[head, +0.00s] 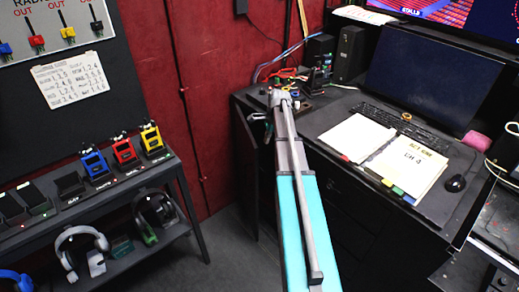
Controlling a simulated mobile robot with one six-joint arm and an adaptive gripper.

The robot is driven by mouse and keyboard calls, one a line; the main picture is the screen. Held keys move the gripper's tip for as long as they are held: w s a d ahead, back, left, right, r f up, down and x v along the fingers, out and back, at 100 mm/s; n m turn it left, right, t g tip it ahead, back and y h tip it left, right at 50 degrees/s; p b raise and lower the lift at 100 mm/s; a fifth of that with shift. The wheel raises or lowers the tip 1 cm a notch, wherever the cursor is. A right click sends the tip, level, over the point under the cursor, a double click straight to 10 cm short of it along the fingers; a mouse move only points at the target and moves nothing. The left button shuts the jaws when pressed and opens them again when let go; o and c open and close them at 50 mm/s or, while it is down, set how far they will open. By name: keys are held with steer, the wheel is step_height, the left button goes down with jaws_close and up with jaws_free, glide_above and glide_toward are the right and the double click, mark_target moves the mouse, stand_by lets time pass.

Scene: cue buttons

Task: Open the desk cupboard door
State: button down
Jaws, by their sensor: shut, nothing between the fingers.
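The black desk (325,112) stands on the right, with dark cupboard fronts below its top. A dark upright panel (246,170) at the desk's left end looks like the cupboard door. It seems to stand out at an angle from the desk, but how far it is open is hard to tell. My arm reaches from the bottom middle to the desk's far left corner. My gripper (265,126) is small and partly hidden at the arm's end, close to the panel's upper edge. It looks shut and empty. I cannot tell whether it touches the panel.
An open binder (408,165), a keyboard (405,128), a monitor (425,78) and a mouse (455,184) are on the desk. A black shelf (110,181) with colored holders and headphones stands on the left. Grey floor (225,240) is clear between shelf and desk.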

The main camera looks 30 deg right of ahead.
steer(key=shift+w+d+r, duration=0.1)
steer(key=shift+w, duration=0.2)
steer(key=shift+f, duration=0.2)
steer(key=b+x, duration=0.9)
steer(key=shift+f+b, duration=0.3)
steer(key=shift+b, duration=0.05)
stand_by(0.4)
steer(key=shift+a, duration=0.2)
stand_by(0.5)
